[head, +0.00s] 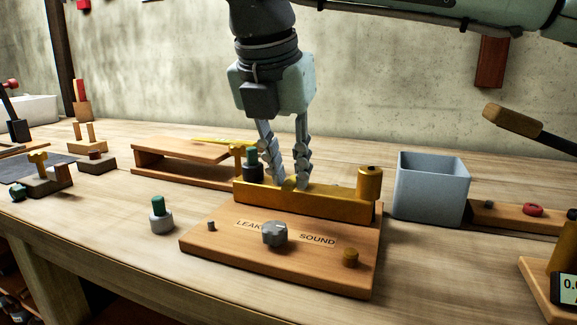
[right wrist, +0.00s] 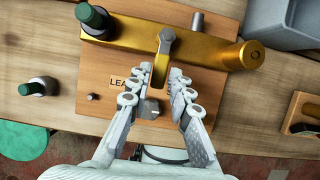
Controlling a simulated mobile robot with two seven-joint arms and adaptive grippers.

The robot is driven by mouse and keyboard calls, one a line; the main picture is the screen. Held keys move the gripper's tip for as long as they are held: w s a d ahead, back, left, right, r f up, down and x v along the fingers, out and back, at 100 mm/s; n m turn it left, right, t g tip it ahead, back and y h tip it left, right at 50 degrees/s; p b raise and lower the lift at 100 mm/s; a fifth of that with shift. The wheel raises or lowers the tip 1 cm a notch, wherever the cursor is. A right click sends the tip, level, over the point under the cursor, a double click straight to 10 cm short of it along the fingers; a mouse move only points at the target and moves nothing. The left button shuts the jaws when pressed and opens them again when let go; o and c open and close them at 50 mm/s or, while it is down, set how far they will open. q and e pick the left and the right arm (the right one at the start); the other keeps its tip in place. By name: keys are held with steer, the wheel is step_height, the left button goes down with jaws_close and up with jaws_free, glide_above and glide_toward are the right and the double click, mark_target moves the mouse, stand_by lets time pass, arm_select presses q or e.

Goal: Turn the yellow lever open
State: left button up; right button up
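A brass block (head: 330,205) lies along the back of a wooden board (head: 215,245) labelled LEAK and SOUND. In the right wrist view a lever with a grey hub (right wrist: 166,40) and a yellow handle (right wrist: 159,72) reaches from the block toward me. Its handle lies between the fingers of my right gripper (right wrist: 155,85), with gaps visible beside it. In the head view my right gripper (head: 290,184) points down at the block, fingers apart, and the lever is mostly hidden there. My left gripper is not in view.
A brass cylinder (head: 369,183) stands at the block's right end and a dark green-capped fitting (head: 252,165) at its left. A grey knob (head: 275,233) sits in front. A grey bin (head: 432,188) stands right. A thin yellow bar (head: 222,140) shows by the wooden shelf behind.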

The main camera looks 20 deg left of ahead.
jaws_close()
